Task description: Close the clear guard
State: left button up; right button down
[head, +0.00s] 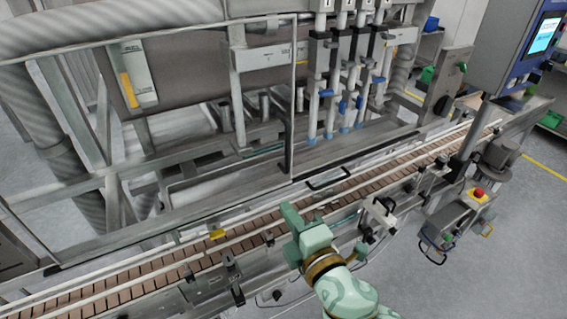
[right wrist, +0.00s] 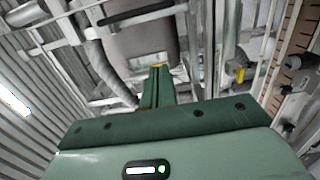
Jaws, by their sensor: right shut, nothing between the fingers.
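The clear guard is see-through and hard to make out in the head view. A thin upright frame edge (head: 292,95) stands in front of the filling nozzles, and a black bow handle (head: 328,179) shows low down, just above the conveyor. I cannot tell for certain how far the guard stands open. My green right gripper (head: 291,212) is over the near side of the conveyor, left of and nearer than the handle, apart from it. In the right wrist view its fingers (right wrist: 157,86) are together and empty. My left gripper is not in view.
The brown slatted conveyor (head: 180,272) runs diagonally across the front, with rails and sensor brackets (head: 380,215) on its near side. Filling nozzles (head: 330,110) with blue fittings stand behind. A red emergency button (head: 479,193) and a control screen (head: 543,35) are at the right.

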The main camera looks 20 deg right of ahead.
jog(key=w+d+p, duration=0.2)
jog(key=w, duration=0.9)
jog(key=shift+w+d, duration=0.15)
jog(key=shift+w, duration=0.05)
jog(key=shift+f, duration=0.1)
